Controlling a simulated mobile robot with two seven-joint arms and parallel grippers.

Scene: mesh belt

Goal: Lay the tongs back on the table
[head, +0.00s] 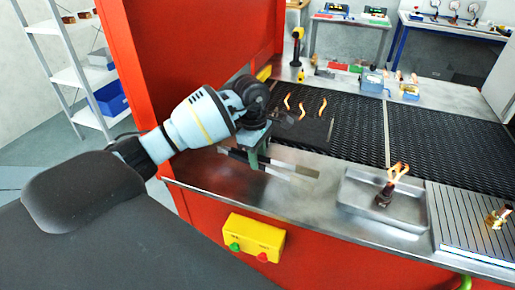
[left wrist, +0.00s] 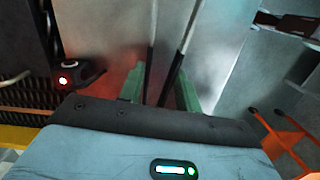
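My left gripper (head: 255,160) is low over the front metal ledge, beside the red housing, pointing down. In the left wrist view its green fingers (left wrist: 160,95) stand a little apart, with the tongs (left wrist: 181,48) between them. The tongs show as two thin rods, dark near the fingers and silvery farther off, spreading away from the gripper. The fingers appear to press on the rods. In the head view, a long thin strip, dark and pale, runs under the gripper along the ledge; whether it touches the surface is unclear. My right gripper is not in view.
The black mesh belt (head: 350,118) lies behind the ledge with several glowing pieces. A metal tray (head: 352,200) holds a dark piece with flames, right of the gripper; a ribbed plate (head: 462,222) is farther right. A yellow button box (head: 253,237) is on the front.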

